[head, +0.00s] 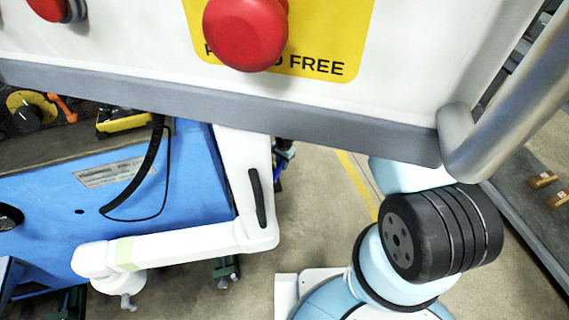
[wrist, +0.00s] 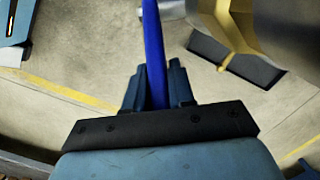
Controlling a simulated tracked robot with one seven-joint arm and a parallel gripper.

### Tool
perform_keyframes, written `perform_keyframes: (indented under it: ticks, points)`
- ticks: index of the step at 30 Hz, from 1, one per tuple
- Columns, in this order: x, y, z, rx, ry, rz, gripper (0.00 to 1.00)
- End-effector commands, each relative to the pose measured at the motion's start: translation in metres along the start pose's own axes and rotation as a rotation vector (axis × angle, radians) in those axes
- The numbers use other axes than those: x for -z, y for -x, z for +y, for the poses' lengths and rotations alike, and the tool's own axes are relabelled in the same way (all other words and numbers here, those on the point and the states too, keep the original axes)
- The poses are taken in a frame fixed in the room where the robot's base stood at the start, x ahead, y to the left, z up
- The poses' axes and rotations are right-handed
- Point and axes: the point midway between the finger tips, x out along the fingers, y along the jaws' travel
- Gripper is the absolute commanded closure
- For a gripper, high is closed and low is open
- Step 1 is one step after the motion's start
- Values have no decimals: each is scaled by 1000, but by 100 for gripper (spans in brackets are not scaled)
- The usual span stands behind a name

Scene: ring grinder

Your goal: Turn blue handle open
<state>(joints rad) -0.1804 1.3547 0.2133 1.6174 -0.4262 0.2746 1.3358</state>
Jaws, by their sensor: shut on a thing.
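In the wrist view, the blue handle (wrist: 153,45) is a narrow blue bar that runs from the top edge of the picture down between my fingers. My gripper (wrist: 158,88) is shut on it, with one dark blue-grey finger on each side. The lower end of the handle is hidden behind the black gripper plate, and its upper end is cut off by the picture edge. The head view shows neither my gripper nor the blue handle; part of my arm shows at the lower right.
In the head view, a white panel (head: 130,45) with a red button (head: 245,32) hangs close. A metal tube (head: 510,100) is at its right. A blue machine body (head: 190,190) stands left, with a white jointed arm (head: 180,248) before it. Grey floor (head: 320,220) shows between.

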Motion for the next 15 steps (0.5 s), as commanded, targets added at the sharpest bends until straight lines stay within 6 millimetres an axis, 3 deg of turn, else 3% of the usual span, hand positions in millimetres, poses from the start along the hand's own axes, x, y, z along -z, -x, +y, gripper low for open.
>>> perform_keyframes:
  ticks: [3,4,9,15]
  points:
    - [-5,2,-8,13,6,-3,100]
    - [-5,2,-8,13,6,-3,75]
    - [-4,2,-6,10,5,-2,59]
    - [-2,1,-4,6,3,-1,55]
